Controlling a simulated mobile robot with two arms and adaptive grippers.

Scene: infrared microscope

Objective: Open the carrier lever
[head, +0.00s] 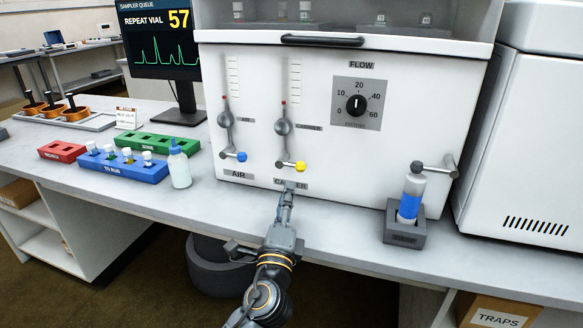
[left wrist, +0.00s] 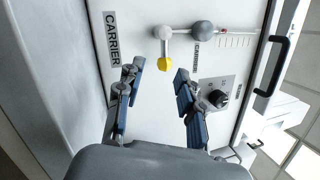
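The carrier lever is a short metal arm with a yellow knob (head: 300,166), low on the white instrument front, above the CARRIER label (head: 290,184). In the left wrist view its yellow tip (left wrist: 165,65) lies beyond and between my fingers, apart from them. My left gripper (head: 289,188) is just below the lever, over the label. In the left wrist view my left gripper (left wrist: 157,82) has its blue-padded fingers spread with nothing between them. My right gripper is in neither view.
A similar AIR lever with a blue knob (head: 241,157) is to the left. A FLOW dial (head: 355,104) is at the upper right. A bottle (head: 179,168), a blue rack (head: 122,168) and a vial in a grey holder (head: 405,226) stand on the bench.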

